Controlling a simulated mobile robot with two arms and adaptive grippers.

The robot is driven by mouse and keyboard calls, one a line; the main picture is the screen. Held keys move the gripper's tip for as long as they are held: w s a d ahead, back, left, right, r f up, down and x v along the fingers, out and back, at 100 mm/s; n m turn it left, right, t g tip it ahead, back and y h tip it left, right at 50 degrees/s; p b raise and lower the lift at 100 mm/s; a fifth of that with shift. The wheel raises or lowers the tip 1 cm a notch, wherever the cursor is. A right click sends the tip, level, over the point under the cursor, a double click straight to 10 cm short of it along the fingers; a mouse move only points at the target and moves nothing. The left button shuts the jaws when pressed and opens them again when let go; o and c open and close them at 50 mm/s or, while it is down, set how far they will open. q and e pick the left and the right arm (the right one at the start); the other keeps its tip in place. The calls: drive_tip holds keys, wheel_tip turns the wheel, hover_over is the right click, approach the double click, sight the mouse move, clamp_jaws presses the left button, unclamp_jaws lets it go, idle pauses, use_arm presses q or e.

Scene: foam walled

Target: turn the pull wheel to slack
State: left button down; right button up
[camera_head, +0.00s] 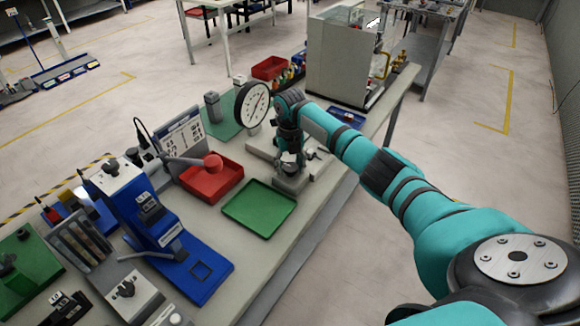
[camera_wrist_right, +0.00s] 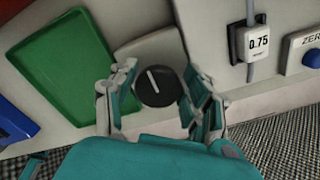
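In the right wrist view the pull wheel is a round black knob (camera_wrist_right: 158,88) with a white line across its face, tilted slightly off upright. My right gripper (camera_wrist_right: 160,76) has a finger on each side of the knob, with narrow gaps that look open; contact is not clear. In the head view my right gripper (camera_head: 291,158) points down at the grey stand, below and right of the round white dial (camera_head: 252,104), and hides the knob. My left gripper is in neither view.
A green tray (camera_head: 260,208) lies close in front of the stand, with a red bin (camera_head: 226,178) to its left. A blue press (camera_head: 150,225) stands further left. A grey cabinet (camera_head: 340,62) is behind my right arm.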

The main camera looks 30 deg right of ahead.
sight(290, 165)
drive_tip(key=o, duration=0.3)
drive_tip(key=shift+f, duration=0.1)
wheel_tip(290, 165, up, 12)
idle(0.5)
drive_tip(key=shift+s, duration=0.1)
idle(0.3)
